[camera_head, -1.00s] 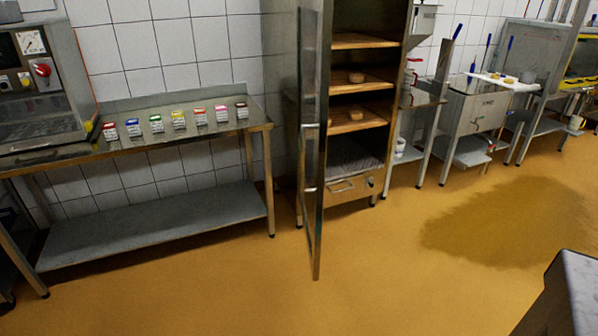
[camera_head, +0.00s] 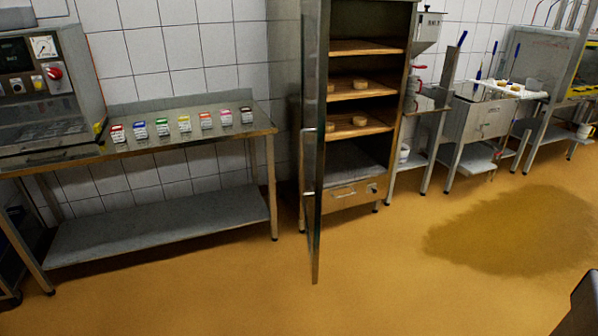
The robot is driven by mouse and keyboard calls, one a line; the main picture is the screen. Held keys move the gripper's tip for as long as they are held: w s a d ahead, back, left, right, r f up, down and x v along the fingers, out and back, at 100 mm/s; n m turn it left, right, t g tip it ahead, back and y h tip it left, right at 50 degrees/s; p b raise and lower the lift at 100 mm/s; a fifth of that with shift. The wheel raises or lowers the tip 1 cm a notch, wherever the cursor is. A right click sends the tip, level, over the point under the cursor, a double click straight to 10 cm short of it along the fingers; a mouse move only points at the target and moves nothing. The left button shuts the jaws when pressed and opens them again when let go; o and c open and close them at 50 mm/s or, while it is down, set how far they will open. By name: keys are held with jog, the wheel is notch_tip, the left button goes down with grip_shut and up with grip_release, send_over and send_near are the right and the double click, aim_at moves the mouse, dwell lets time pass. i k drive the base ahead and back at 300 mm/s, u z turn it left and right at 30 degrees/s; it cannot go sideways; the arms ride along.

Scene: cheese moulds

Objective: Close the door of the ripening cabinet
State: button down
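The ripening cabinet (camera_head: 343,160) is a tall steel cabinet in the middle of the head view. Its door (camera_head: 315,150) stands wide open, swung out toward me and seen almost edge-on. A bar handle (camera_head: 309,160) shows on the door's left side. Inside are wooden shelves (camera_head: 350,90) with a few round cheeses (camera_head: 359,120) on the lower ones. A steel drawer or panel with a handle and a knob (camera_head: 350,195) is at the bottom. My gripper is not in view.
A steel table (camera_head: 155,216) with several coloured boxes (camera_head: 183,125) stands left of the cabinet, beside a control machine (camera_head: 45,85). Steel vats and stands (camera_head: 478,120) line the right. The orange floor (camera_head: 385,265) in front is clear, with a wet-looking patch (camera_head: 505,232). A grey edge (camera_head: 585,305) shows lower right.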

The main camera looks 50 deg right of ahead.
aim_at(314, 34)
jog(key=z, duration=0.1)
jog(key=i, duration=0.95)
jog(key=u, duration=0.1)
